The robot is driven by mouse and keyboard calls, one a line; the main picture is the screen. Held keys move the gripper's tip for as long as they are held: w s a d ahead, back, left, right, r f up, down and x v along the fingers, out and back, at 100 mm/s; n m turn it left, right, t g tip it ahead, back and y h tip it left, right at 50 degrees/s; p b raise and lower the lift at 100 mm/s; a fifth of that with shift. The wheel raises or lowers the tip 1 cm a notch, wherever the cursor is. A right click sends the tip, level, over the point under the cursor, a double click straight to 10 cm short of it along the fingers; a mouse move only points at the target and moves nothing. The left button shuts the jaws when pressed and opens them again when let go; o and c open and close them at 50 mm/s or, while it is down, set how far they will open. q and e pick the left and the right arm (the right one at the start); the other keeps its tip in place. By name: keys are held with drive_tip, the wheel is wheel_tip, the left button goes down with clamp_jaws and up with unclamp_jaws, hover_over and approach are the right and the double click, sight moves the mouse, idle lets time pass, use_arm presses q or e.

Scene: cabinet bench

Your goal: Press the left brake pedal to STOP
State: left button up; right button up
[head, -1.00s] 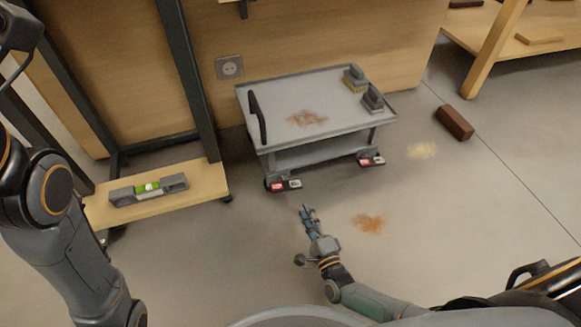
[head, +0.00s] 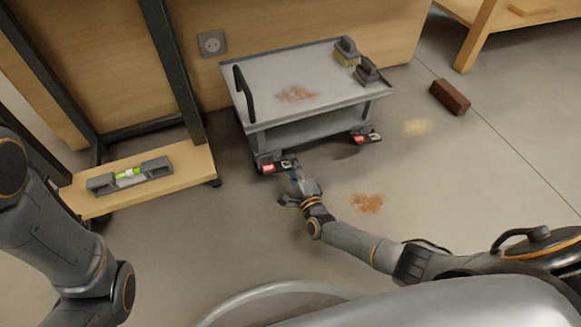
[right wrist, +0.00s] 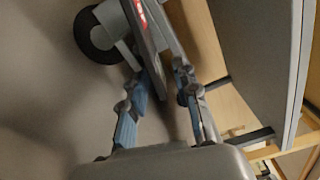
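The grey cart (head: 245,110) has two brake pedals low on its near side, each with red and white labels. The left brake pedal (head: 272,167) is at the near left corner, the right brake pedal (head: 366,137) at the near right corner. My right gripper (head: 295,174) is low, close beside the right end of the left pedal. In the right wrist view the two fingers (right wrist: 157,75) are apart, with the pedal plate (right wrist: 148,38) and its red label showing between and beyond them. Whether they touch it I cannot tell. My left gripper is out of view.
A spirit level (head: 130,176) lies on a low wooden shelf (head: 195,175) at left. A brown brick (head: 449,97) and stains are on the floor. A black wheel (right wrist: 95,35) is beside the pedal.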

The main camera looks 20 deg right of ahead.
drive_tip(key=shift+w, duration=0.4)
clamp_jaws()
drive_tip(key=shift+r+n+p, duration=0.5)
drive_tip(key=shift+r+n, duration=0.05)
drive_tip(key=shift+n, duration=0.65)
drive_tip(key=n, duration=0.2)
drive_tip(key=shift+r+n+p, duration=0.3)
drive_tip(key=shift+r, duration=0.05)
unclamp_jaws()
